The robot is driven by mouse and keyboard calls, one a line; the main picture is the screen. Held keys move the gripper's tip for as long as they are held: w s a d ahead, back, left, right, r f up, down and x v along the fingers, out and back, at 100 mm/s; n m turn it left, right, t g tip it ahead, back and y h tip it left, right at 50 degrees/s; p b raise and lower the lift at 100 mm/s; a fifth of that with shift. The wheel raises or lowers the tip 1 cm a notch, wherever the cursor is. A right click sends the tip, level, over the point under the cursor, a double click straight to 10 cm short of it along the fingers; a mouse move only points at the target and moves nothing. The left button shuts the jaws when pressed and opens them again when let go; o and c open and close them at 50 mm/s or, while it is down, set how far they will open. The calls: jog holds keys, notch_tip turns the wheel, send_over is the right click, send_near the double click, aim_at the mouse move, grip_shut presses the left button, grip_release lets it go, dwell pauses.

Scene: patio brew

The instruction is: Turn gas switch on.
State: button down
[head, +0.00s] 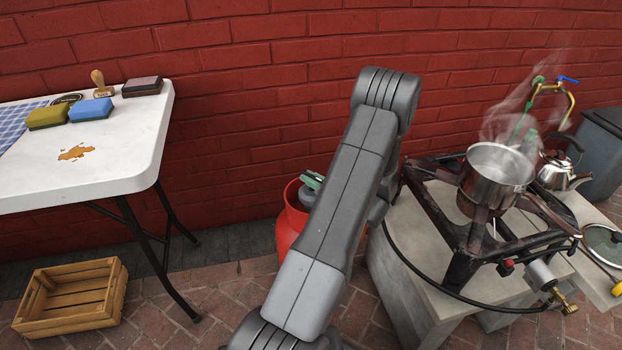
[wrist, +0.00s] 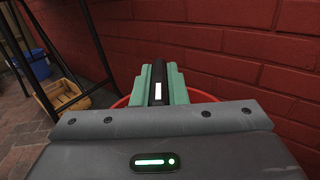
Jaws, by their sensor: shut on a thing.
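The gas switch is a black lever (wrist: 158,72) with a white mark, seen in the wrist view between the green fingers of my gripper (wrist: 160,88). My gripper is shut on it, one finger on each side. Below it is the red gas bottle (head: 289,232), standing on the bricks by the wall in the head view; its rim (wrist: 205,96) shows in the wrist view. In the head view my arm hides much of the bottle, and only a bit of green fingertip (head: 313,179) shows above a grey part on its top.
A stove (head: 460,235) with a steaming pot (head: 497,172) stands right of the bottle, a black hose looping at its front. A kettle (head: 562,170) is behind. A white table (head: 125,150) and a wooden crate (head: 72,298) are at left. The brick wall (head: 240,110) is close behind.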

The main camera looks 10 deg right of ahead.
jog(key=c, duration=1.4)
grip_release()
jog(key=shift+c, duration=0.2)
jog(key=p+v, duration=0.1)
jog(key=v, duration=0.6)
jog(key=shift+s+d+p, duration=0.2)
jog(key=shift+p, duration=0.2)
jog(key=b+x, duration=0.2)
jog(key=x, duration=0.5)
jog(key=shift+a+f, duration=0.1)
jog(key=shift+f, duration=0.05)
jog(key=shift+w+a, duration=0.15)
jog(key=shift+w, duration=0.1)
jog(key=shift+m+t+h, duration=1)
jog(key=shift+m+h, duration=0.2)
jog(key=shift+h, duration=0.4)
